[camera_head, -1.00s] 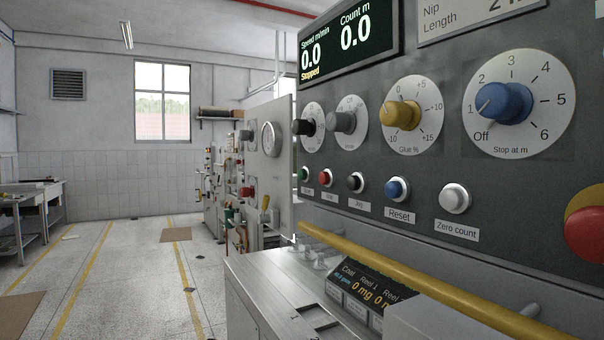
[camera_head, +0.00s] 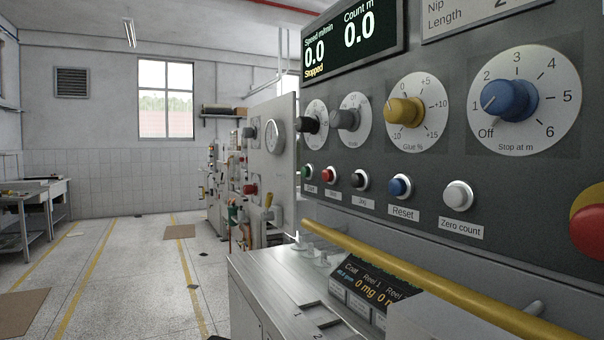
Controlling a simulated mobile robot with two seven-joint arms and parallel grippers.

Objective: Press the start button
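The control panel (camera_head: 440,150) fills the right side of the head view. A small green button (camera_head: 308,170) is at the left end of its button row; the label under it is too small to read surely. To its right are a red button (camera_head: 327,175), a black button (camera_head: 359,180), the blue Reset button (camera_head: 400,187) and the white Zero count button (camera_head: 458,195). The display (camera_head: 350,45) reads Stopped, speed 0.0 and count 0.0. Neither of my grippers is in view.
A yellow rail (camera_head: 420,279) runs across below the buttons, in front of the panel. A metal counter (camera_head: 270,285) with a small display (camera_head: 370,287) lies under it. A large red button (camera_head: 588,232) is at the right edge. Open floor (camera_head: 140,270) lies to the left.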

